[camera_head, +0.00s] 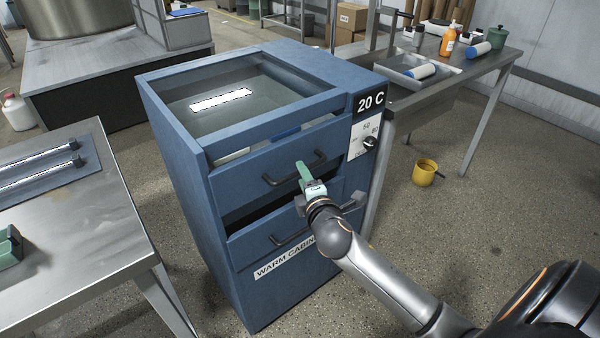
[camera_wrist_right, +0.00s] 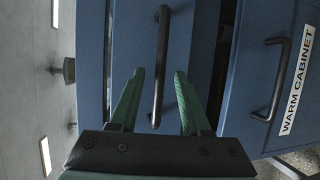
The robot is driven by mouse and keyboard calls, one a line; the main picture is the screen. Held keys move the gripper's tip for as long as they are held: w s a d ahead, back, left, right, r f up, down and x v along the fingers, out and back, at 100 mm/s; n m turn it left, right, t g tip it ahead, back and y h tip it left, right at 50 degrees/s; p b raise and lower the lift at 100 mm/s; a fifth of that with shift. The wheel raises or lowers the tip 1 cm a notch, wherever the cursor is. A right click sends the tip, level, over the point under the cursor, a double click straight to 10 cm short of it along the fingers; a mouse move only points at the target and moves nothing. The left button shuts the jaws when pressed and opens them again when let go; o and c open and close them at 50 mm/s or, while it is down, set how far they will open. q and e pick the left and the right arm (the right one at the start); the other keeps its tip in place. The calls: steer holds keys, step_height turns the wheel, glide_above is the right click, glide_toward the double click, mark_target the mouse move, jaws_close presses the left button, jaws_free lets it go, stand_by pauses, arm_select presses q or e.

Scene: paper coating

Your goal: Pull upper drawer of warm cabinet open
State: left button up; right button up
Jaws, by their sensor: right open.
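The blue warm cabinet (camera_head: 185,165) stands in the middle of the head view. Its upper drawer (camera_head: 235,183) has a dark bar handle (camera_head: 295,168); a narrow slot shows above its front. The lower drawer (camera_head: 250,243) below has its own handle (camera_head: 290,237), with a dark gap between the two fronts. My right gripper (camera_head: 304,169) is at the upper drawer's front, by the right part of the handle. In the right wrist view its green fingers (camera_wrist_right: 158,78) are open, one on each side of the upper handle (camera_wrist_right: 161,50). Contact cannot be told. My left gripper is not in view.
A steel table (camera_head: 75,250) stands at the left, with a green object (camera_head: 9,248) at the picture's edge. A bench (camera_head: 440,92) with bottles and a tray is at the right. A yellow mug (camera_head: 424,173) is on the floor. The floor before the cabinet is clear.

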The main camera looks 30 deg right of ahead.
steer(key=shift+x, duration=1.55)
jaws_close()
steer(key=shift+f, duration=0.1)
